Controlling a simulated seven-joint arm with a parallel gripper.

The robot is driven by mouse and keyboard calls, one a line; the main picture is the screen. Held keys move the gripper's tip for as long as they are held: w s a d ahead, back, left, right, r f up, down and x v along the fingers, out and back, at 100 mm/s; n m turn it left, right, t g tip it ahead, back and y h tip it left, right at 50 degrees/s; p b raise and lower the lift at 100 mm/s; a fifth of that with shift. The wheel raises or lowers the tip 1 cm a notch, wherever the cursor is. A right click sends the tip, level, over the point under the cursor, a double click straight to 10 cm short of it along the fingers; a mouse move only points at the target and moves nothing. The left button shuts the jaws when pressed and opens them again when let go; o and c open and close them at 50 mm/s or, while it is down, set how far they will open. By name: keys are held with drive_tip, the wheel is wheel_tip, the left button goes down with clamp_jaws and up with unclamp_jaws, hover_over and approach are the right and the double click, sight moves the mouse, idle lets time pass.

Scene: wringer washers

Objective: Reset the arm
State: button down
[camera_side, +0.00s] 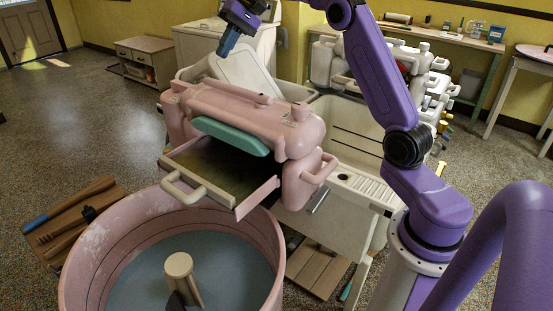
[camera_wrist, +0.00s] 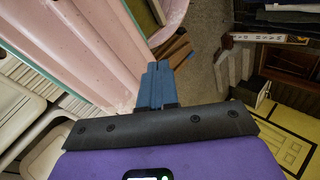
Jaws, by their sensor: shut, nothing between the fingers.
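My purple arm stands at the right in the side view, and my gripper (camera_side: 228,42) with blue fingers hangs at the top, above and behind the pink wringer (camera_side: 235,105). The fingers point down and slightly left and touch nothing. In the wrist view my gripper (camera_wrist: 156,82) shows its blue fingers together, shut and empty. The pink wringer body (camera_wrist: 70,50) fills the left of that view, apart from the fingers.
A pink tub (camera_side: 80,265) with a pale central post (camera_side: 182,278) stands in front of the wringer. A drawer-like tray (camera_side: 215,170) juts out below the teal roller (camera_side: 232,135). White sinks (camera_side: 345,130) lie behind. Floor at left (camera_side: 70,120) is clear.

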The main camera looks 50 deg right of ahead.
drive_tip(key=s+a+f+n+g+h, duration=0.2)
drive_tip(key=s+a+f+n, duration=0.15)
drive_tip(key=s+a, duration=0.6)
drive_tip(key=s+a+f+n+g+h, duration=0.1)
drive_tip(key=s+a+f+n+h, duration=0.2)
drive_tip(key=s+a, duration=0.65)
drive_tip(key=s+d+f+n, duration=0.2)
drive_tip(key=s+f+n, duration=0.1)
drive_tip(key=s, duration=0.4)
drive_tip(key=s+d+f+n+h, duration=0.1)
drive_tip(key=s+d+f+n, duration=0.2)
drive_tip(key=s, duration=0.5)
drive_tip(key=s+d+f+n+t+h, duration=0.1)
drive_tip(key=s+d+f+n, duration=0.1)
drive_tip(key=s, duration=0.6)
wheel_tip(320, 180, down, 2)
drive_tip(key=shift+d+f+n, duration=0.1)
drive_tip(key=shift+d+n, duration=0.3)
drive_tip(key=shift+n, duration=0.45)
drive_tip(key=shift+s, duration=0.1)
